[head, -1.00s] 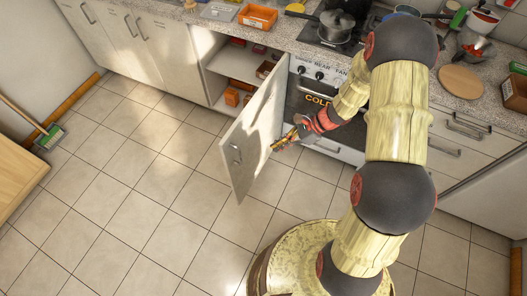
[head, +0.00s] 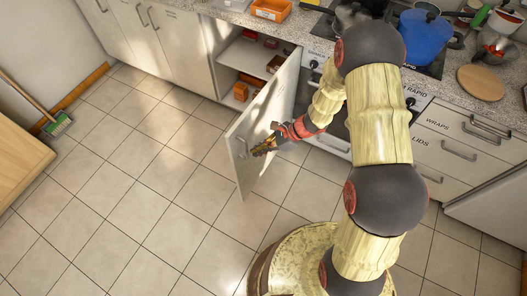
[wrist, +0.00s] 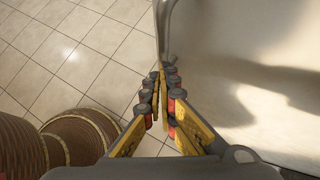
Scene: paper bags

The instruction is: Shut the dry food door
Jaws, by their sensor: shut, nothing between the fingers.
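A pale cabinet door (head: 265,125) stands open beside the oven, hinged at its right side; no label on it is legible. Its handle (head: 241,147) is near the free edge on the outer face. My gripper (head: 258,151) is shut and empty, in front of that outer face near the handle. In the wrist view the shut fingertips (wrist: 158,76) are close to the door (wrist: 250,70), which fills the right side. I cannot tell whether they touch it.
The open cabinet (head: 245,62) holds small orange and red boxes on its shelves. The oven (head: 325,125) is right of the door, partly behind my arm. Tiled floor (head: 150,200) is clear to the left. A broom (head: 57,124) stands at the far left.

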